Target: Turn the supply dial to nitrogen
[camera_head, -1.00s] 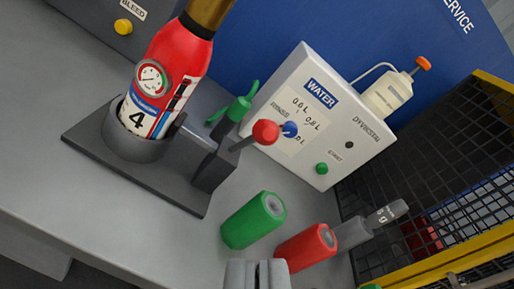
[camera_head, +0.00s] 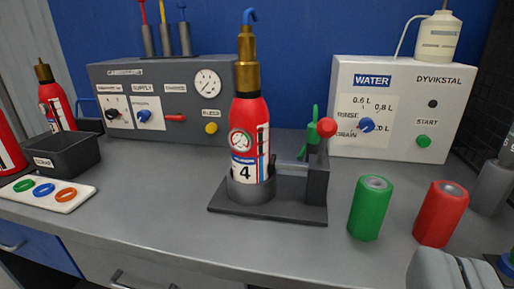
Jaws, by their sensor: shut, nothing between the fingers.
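The supply dial (camera_head: 144,116) is a small blue knob on a white plate under the SUPPLY label, on the front of the grey charging panel (camera_head: 160,134) at the back left. The markings around it are too small to read, so I cannot tell its setting. My gripper (camera_head: 458,262) shows at the bottom right edge, grey, shut and empty. It is far from the dial, on the near right side by the red cylinder. Nothing hides the dial.
A red extinguisher (camera_head: 250,115) marked 4 stands in a dark holder (camera_head: 270,209) mid-bench, right of the dial. Green (camera_head: 369,210) and red (camera_head: 439,215) cylinders stand near my gripper. A white WATER box (camera_head: 395,135) is at the back right. Bench before the panel is largely clear.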

